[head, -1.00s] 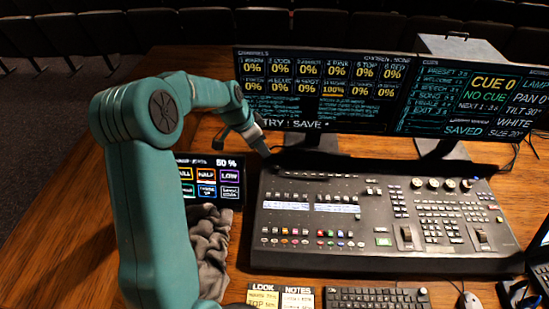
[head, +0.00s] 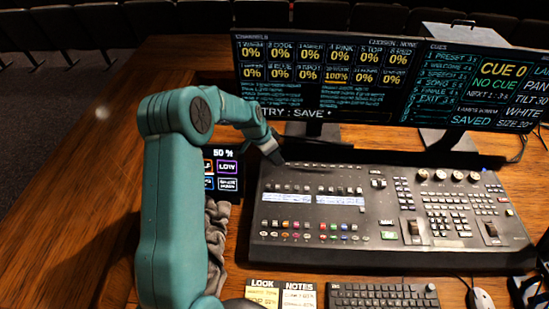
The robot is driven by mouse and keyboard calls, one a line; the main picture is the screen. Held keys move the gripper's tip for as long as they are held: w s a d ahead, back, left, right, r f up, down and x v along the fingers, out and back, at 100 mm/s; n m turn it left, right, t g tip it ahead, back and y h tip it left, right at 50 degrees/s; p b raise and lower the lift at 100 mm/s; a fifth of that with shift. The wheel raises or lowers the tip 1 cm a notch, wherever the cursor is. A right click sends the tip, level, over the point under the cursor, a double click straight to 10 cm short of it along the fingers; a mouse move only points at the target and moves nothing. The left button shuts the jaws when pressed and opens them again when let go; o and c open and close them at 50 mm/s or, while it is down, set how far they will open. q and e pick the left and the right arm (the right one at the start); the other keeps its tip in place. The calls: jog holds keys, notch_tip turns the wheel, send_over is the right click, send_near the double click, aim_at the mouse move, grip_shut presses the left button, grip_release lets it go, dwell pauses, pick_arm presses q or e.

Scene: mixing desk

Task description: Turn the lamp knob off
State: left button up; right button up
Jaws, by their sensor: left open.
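The black mixing desk (head: 388,244) lies on the wooden table. A row of round knobs (head: 440,175) runs along its upper right part; I cannot tell which knob is the lamp knob. My left gripper (head: 276,157) is open and small in view at the desk's far left corner, by its back edge. Whether it touches the desk is unclear. My left arm hides part of the small touch screen (head: 228,168). My right gripper is not in view.
Two wide monitors (head: 330,114) (head: 470,130) stand behind the desk. A grey cloth (head: 216,240) lies left of it. Notes (head: 298,294), a keyboard (head: 385,296) and a mouse (head: 482,299) are in front. The table's left side (head: 90,170) is clear.

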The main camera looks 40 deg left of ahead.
pick_arm(q)
jog(key=shift+w+d+f, duration=0.1)
jog(key=shift+w+f, duration=0.05)
jog(key=shift+f, duration=0.25)
jog(key=shift+w+f, duration=0.15)
jog(key=shift+f, duration=0.1)
jog(key=shift+r, duration=0.1)
jog(key=c, duration=0.5)
grip_shut()
jog(key=shift+f+n+b, duration=0.2)
jog(key=shift+n+b, duration=0.3)
jog(key=shift+b, duration=0.05)
jog(key=n+y+b, duration=0.1)
jog(key=n, duration=0.2)
jog(key=shift+d+y+b, duration=0.1)
jog(key=shift+y+b, duration=0.2)
jog(key=shift+b, duration=0.1)
jog(key=shift+r+n, duration=0.1)
jog(key=shift+n, duration=0.2)
